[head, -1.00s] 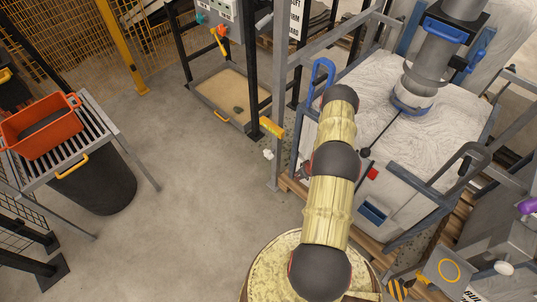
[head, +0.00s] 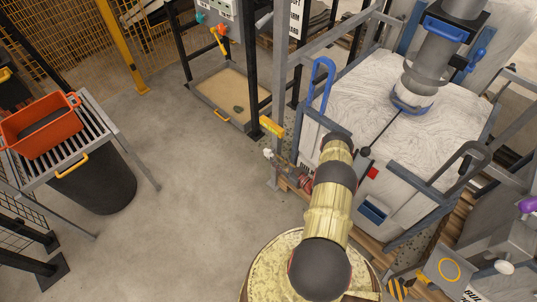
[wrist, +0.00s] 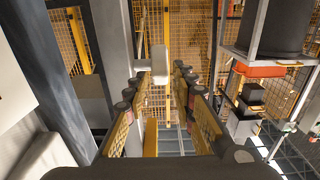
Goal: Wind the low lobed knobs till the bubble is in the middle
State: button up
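A small pale knob (head: 268,153) sits low beside the grey post of the frame in the head view. In the wrist view a pale upright piece (wrist: 159,64), apparently this knob seen edge-on, stands between and beyond my fingertips on a short grey stem. My gripper (wrist: 157,82) is open, its two fingers apart with nothing held. In the head view my gripper (head: 282,162) is small and partly hidden, close to the knob. Another pale knob (head: 504,268) is at lower right. I cannot make out a bubble in either view.
The grey frame post (head: 280,110) rises next to the knob. A big white bag (head: 420,100) fills the frame at right. A sand tray (head: 225,95) lies behind. An orange crate (head: 40,127) stands on a slatted table at left. The floor between is clear.

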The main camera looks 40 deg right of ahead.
aim_at(273, 156)
jog(key=shift+w+a+b, duration=0.15)
jog(key=shift+w+b, duration=0.3)
jog(key=shift+w, duration=1.1)
jog(key=shift+w+a+b, duration=0.1)
jog(key=shift+w+b, duration=0.35)
jog(key=shift+w, duration=1.1)
jog(key=shift+c, duration=1)
jog(key=c, duration=0.4)
grip_shut()
